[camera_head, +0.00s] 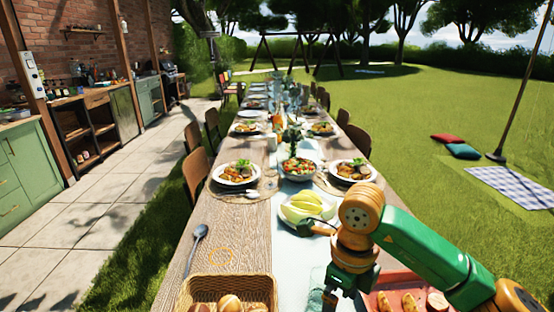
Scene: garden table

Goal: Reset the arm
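My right arm, green and orange, comes in from the lower right and bends down over the near end of the long wooden table (230,240). My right gripper (331,298) points down at the bottom edge of the picture, between the bread basket and the red tray. Its fingertips are hardly visible, so I cannot tell whether it is open or shut. A clear glass (317,282) stands just left of it. My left arm and gripper are not in view.
Near the arm are a wicker basket (228,279) of bread rolls, a red tray (399,278) with bread pieces, and a plate of pale green slices (308,205). A spoon (194,246) lies left. A salad bowl (298,168) and filled plates stand farther back. Bare wood lies around the spoon.

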